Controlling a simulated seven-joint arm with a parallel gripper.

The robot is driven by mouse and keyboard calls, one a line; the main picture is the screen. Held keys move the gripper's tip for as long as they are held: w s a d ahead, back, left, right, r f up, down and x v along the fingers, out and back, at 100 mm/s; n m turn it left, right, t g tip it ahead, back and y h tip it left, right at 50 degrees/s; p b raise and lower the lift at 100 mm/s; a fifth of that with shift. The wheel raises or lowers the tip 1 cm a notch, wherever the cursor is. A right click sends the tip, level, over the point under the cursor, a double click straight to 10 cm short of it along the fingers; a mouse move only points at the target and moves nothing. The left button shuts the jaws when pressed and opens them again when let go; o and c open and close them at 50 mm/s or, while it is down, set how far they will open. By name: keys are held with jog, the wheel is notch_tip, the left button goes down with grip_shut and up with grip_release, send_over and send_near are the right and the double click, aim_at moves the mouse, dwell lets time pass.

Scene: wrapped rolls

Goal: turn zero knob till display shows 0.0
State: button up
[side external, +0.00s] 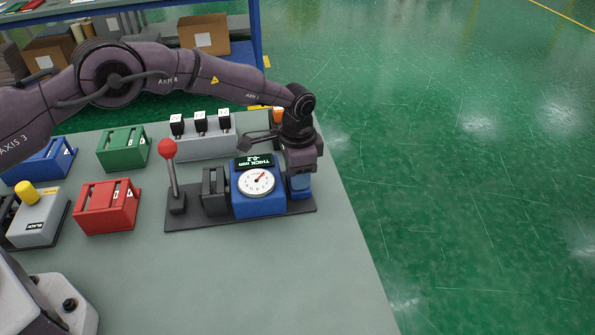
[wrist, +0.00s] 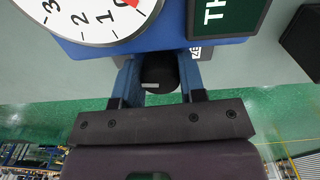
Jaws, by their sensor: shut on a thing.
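The blue thickness gauge (side external: 257,204) stands on a dark base plate near the table's right edge. Its display (side external: 254,161) appears to read -0.2 under "THICK mm". Its white dial (side external: 256,182) has a red needle pointing up and right. In the wrist view, part of the dial (wrist: 92,18) and the display's edge (wrist: 228,15) show, upside down. My gripper (side external: 299,183) is at the gauge's right side. In the wrist view, my gripper (wrist: 160,75) is shut on the black zero knob (wrist: 158,73), with a blue finger on each side; a small label beside the knob is partly covered.
A red-balled lever (side external: 168,150) and a dark block (side external: 214,192) stand left of the gauge. A grey box with three switches (side external: 205,146) is behind. Green (side external: 123,149) and red (side external: 107,207) boxes sit further left. The front table (side external: 250,280) is clear.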

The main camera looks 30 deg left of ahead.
jog(key=m, duration=0.4)
jog(key=o, duration=0.9)
jog(key=shift+r, duration=0.1)
notch_tip(320, 180, up, 13)
jog(key=shift+f, duration=0.1)
notch_tip(320, 180, down, 12)
jog(key=shift+w+r, duration=0.1)
dwell(0.7)
